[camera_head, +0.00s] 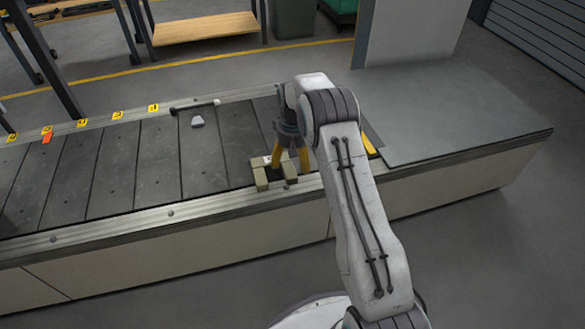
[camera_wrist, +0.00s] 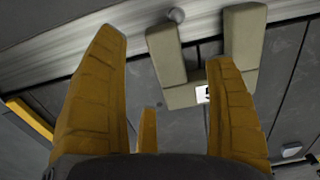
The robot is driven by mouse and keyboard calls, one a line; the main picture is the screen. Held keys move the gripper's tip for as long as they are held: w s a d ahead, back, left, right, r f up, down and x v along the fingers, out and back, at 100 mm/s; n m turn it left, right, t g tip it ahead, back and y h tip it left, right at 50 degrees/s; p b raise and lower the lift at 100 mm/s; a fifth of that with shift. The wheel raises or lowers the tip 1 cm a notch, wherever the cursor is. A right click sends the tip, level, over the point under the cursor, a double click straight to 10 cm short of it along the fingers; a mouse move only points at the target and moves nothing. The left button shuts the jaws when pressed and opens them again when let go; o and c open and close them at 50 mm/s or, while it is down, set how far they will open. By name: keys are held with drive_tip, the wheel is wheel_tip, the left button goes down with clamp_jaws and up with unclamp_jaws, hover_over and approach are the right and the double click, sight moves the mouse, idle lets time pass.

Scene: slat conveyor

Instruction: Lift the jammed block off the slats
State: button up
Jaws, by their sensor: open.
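The jammed block is a tan, U-shaped piece (camera_head: 261,176) on the conveyor slats (camera_head: 160,160), close to the near side rail. In the wrist view the block (camera_wrist: 165,57) shows two arms reaching to the rail and a crosspiece with a small white mark. My gripper (camera_head: 289,160) has yellow fingers pointing down at the block in the head view. In the wrist view the gripper (camera_wrist: 165,50) has its fingers spread wide, with nothing gripped between them. The right finger overlaps the crosspiece in the picture; I cannot tell whether it touches.
A thin dark rod (camera_head: 193,104) lies by the far rail, with a small pale wedge (camera_head: 197,122) on the slats before it. A flat grey plate (camera_head: 455,105) lies right of the slats.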

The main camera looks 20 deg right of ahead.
wheel_tip(320, 180, up, 7)
drive_tip(key=shift+r, duration=0.2)
idle(0.4)
